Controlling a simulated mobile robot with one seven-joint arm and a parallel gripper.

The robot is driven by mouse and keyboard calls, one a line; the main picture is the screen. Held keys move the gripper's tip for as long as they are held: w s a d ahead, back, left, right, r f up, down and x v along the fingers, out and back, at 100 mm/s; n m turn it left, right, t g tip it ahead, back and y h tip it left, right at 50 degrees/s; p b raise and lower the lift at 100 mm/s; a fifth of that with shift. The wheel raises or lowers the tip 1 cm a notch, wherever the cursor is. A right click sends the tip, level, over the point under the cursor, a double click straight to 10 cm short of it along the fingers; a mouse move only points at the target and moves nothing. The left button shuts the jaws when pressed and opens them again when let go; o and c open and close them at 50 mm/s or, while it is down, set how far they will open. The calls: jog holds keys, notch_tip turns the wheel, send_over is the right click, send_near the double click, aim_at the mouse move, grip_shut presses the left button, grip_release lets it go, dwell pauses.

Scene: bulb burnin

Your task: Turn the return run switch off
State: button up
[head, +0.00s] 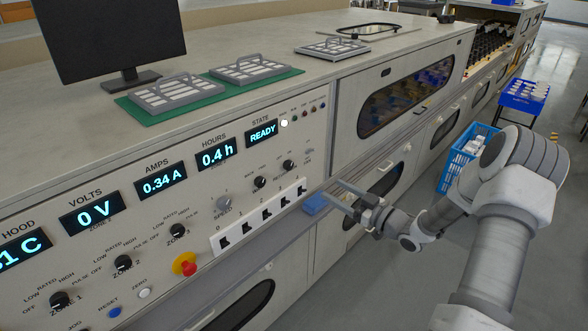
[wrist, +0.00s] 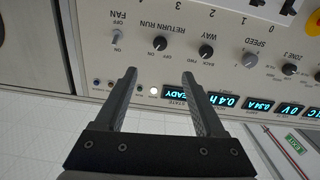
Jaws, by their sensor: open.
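The return run switch (head: 288,165) is a small black knob on the grey control panel, near its right end. In the wrist view, which is upside down, the return run switch (wrist: 160,43) sits by its RETURN RUN label, with ON readable beside it. I cannot tell which way its pointer faces. My gripper (head: 330,190) is open and empty, in front of the panel's right end. In the wrist view my gripper (wrist: 159,75) has its two fingers pointing at the panel, with the knob seen between and beyond the tips, apart from them.
Close by are the way knob (head: 260,182), the fan switch (wrist: 117,35) and the grey speed knob (head: 224,203). Below is a white strip of rocker switches (head: 262,215). A red emergency button (head: 186,264) sits further left. A blue object (head: 316,204) lies near my fingers.

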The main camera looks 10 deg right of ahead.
aim_at(291, 166)
jog(key=x, duration=1.6)
jog(key=shift+w+a, duration=0.15)
jog(key=shift+w, duration=0.05)
jog(key=shift+c, duration=0.4)
jog(key=shift+f, duration=0.1)
grip_shut()
